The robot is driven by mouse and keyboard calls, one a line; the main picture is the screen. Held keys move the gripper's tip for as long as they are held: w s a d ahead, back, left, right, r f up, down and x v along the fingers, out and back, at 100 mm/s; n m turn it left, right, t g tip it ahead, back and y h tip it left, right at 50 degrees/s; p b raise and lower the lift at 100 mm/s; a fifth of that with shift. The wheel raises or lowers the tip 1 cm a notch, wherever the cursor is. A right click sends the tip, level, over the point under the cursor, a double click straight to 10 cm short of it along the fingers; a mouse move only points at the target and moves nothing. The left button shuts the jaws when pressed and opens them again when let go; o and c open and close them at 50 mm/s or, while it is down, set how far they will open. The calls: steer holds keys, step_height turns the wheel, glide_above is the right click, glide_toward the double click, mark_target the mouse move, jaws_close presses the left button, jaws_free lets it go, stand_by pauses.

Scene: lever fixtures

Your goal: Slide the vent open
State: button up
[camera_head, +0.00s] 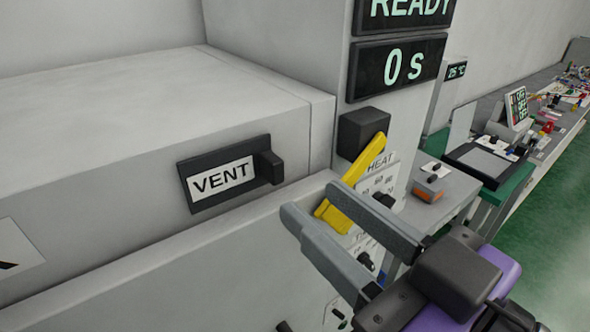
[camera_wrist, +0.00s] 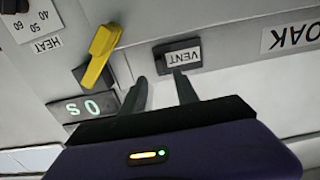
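The vent is a dark plate with a white VENT label (camera_head: 222,180) on the front of the grey machine. A dark block-shaped tab (camera_head: 270,168) sticks out at its right end. The vent also shows upside down in the wrist view (camera_wrist: 182,56), with the tab (camera_wrist: 160,62) at its left end. My gripper (camera_head: 311,203) is open and empty, to the right of and below the tab in the head view. In the wrist view its fingertips (camera_wrist: 160,79) are spread just below the tab, apart from it as far as I can tell. No part of the vent is covered.
A yellow lever (camera_head: 362,165) on a dark block stands close beside my gripper, partly behind a finger in the head view. Displays read READY (camera_head: 408,10) and 0 s (camera_head: 398,67). A HEAT dial panel (camera_head: 380,182) is behind my fingers. A bench with devices runs off right.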

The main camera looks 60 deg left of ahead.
mark_target(280, 173)
steer(key=a, duration=0.2)
steer(key=a+p, duration=0.1)
steer(key=a, duration=0.4)
steer(key=shift+s, duration=0.4)
jaws_close()
stand_by(1.0)
